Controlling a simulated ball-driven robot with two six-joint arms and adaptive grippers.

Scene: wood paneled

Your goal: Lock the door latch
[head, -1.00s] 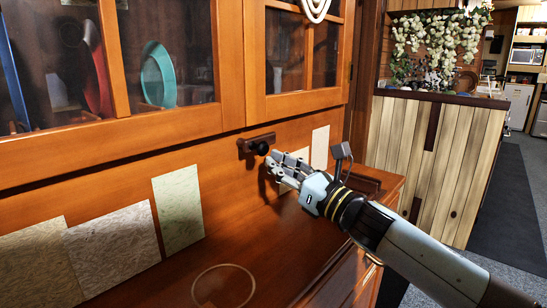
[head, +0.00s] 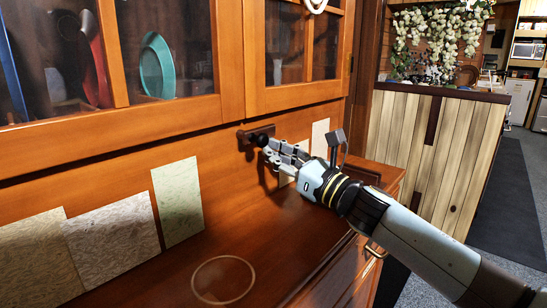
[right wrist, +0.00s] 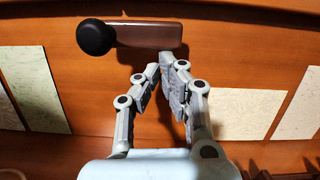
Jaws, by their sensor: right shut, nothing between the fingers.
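The door latch is a dark brown bar (head: 246,135) with a round black knob (head: 263,139), mounted on the wooden panel just below the cabinet doors. In the right wrist view the latch bar (right wrist: 150,34) lies horizontal, with its black knob (right wrist: 95,37) at its left end. My right gripper (head: 268,150) is shut and empty, its fingertips close to the knob in the head view. In the right wrist view the fingertips (right wrist: 166,66) sit just below the bar's right part; I cannot tell whether they touch it. My left gripper is out of view.
Glass cabinet doors (head: 230,109) are above the latch, with a teal plate (head: 157,65) behind the glass. Below is a wooden counter (head: 165,277) with a ring (head: 223,280). Pale tiles (head: 177,200) are on the panel. A plank-sided counter (head: 425,165) stands at right.

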